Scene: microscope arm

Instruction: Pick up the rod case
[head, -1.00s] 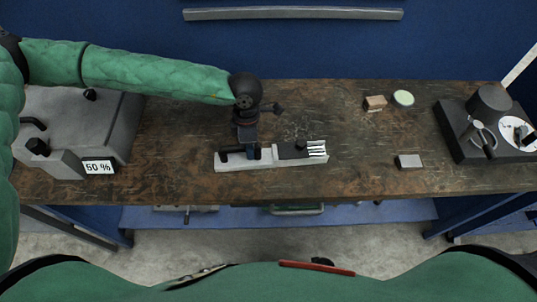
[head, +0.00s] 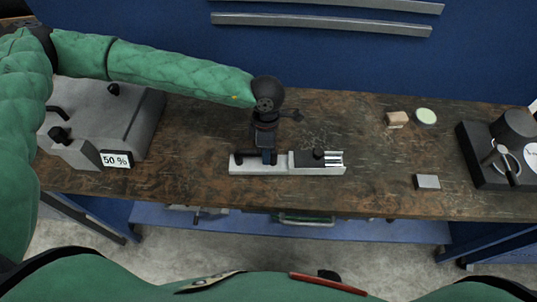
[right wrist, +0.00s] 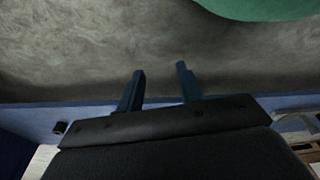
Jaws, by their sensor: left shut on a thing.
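The rod case (head: 297,170) is a long pale grey box near the middle of the bench. Several white rods (head: 334,158) show at its right end beside a dark top with a black knob (head: 318,153). My left gripper (head: 265,159) points down over the left half of the case. It is shut on a black handle-like part there, and the fingertips are partly hidden. I cannot tell whether the case is clear of the bench. In the right wrist view my right gripper (right wrist: 159,70) is open and empty over grey floor.
On the wooden bench (head: 200,185), a grey device with a "50 %" display (head: 116,160) stands left. A small grey block (head: 427,182), a tan block (head: 397,119), a round pale-green dish (head: 426,116) and a dark machine (head: 490,160) are right. The bench between is clear.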

